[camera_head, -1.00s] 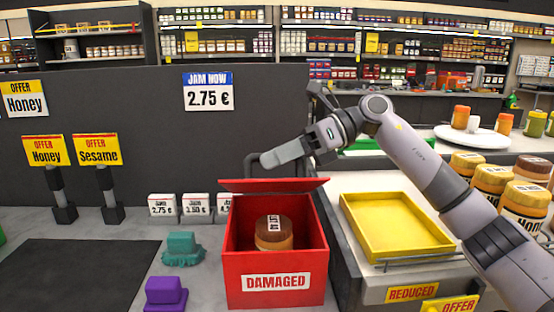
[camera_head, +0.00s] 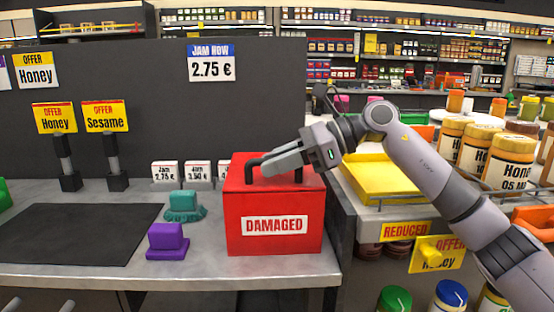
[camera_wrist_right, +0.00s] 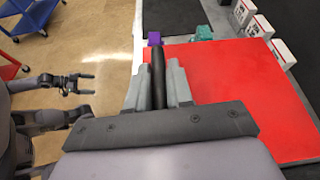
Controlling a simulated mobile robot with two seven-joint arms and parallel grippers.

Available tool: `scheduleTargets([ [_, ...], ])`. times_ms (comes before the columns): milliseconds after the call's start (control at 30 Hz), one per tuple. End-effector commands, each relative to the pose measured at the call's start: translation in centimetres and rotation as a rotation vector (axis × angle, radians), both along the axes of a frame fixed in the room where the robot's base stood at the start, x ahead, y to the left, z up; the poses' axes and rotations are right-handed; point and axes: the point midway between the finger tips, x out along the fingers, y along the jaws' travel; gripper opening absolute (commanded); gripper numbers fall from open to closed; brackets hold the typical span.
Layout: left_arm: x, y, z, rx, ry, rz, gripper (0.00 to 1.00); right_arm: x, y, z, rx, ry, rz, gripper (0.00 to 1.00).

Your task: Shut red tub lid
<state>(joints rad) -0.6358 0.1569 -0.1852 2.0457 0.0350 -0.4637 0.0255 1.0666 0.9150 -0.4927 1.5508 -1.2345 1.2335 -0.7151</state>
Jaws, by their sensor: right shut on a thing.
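The red tub (camera_head: 275,243) with its "DAMAGED" label stands on the grey counter in the head view. Its red lid (camera_head: 302,181) lies flat over the top, with no gap that I can see; the inside is hidden. The lid also fills the right of the wrist view (camera_wrist_right: 250,100). My right gripper (camera_head: 268,168) is at the lid's black handle (camera_head: 256,160). In the wrist view its fingers are closed on both sides of the handle (camera_wrist_right: 158,75). My left gripper (camera_wrist_right: 86,84) shows away from the tub in the wrist view, its fingers apart and empty.
A purple block (camera_head: 167,241) and a teal block (camera_head: 184,206) sit left of the tub. Small price signs (camera_head: 181,174) stand behind. A black mat (camera_head: 75,232) covers the left counter. A yellow tray (camera_head: 378,180) is to the right.

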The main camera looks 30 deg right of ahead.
Motion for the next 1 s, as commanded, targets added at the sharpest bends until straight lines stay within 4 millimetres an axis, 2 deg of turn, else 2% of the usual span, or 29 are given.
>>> scheduleTargets([
  [467,0.1,-0.1,-0.1,-0.006,-0.001,0.006,1.0,0.0,0.0,-0.6,-0.001,0.009,0.003,0.0],
  [500,0.1,-0.2,-0.1,-0.008,-0.001,0.007,1.0,0.0,0.0,-0.6,-0.001,0.01,0.004,0.24],
  [567,0.1,-0.2,-0.1,-0.009,-0.001,0.007,1.0,0.0,0.1,-0.6,-0.001,0.01,0.004,0.42],
  [867,0.0,-0.2,-0.2,-0.008,0.001,0.008,1.0,0.0,-0.1,-0.4,0.0,0.004,0.001,0.42],
  [1000,0.0,-0.1,-0.2,-0.008,0.001,0.008,1.0,-0.5,-1.2,0.2,0.001,0.003,-0.003,0.42],
])
